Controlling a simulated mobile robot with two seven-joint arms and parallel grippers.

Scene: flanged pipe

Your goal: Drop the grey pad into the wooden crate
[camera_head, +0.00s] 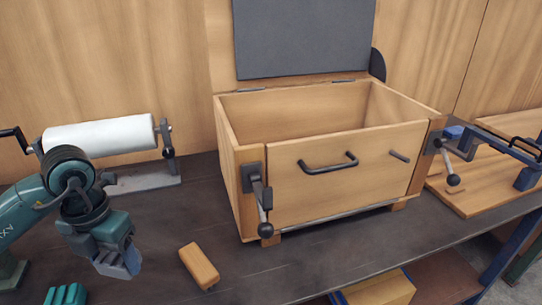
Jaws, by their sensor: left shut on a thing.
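The wooden crate (345,175) stands on the dark workbench in the middle of the view. Its top is open, with a dark grey lid panel (302,38) raised behind it. My left gripper (122,266) is low on the left, in front of the paper roll and well left of the crate, pointing down. It is shut on a small grey-blue piece at its tips, which looks like the grey pad (121,262); the fingers hide much of it.
An orange-tan block (199,267) lies on the bench (300,255) between my left gripper and the crate. A white roll (100,136) on a stand is behind my left arm. Dark clamps with ball handles (265,205) flank the crate front. A wooden board (490,180) lies right.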

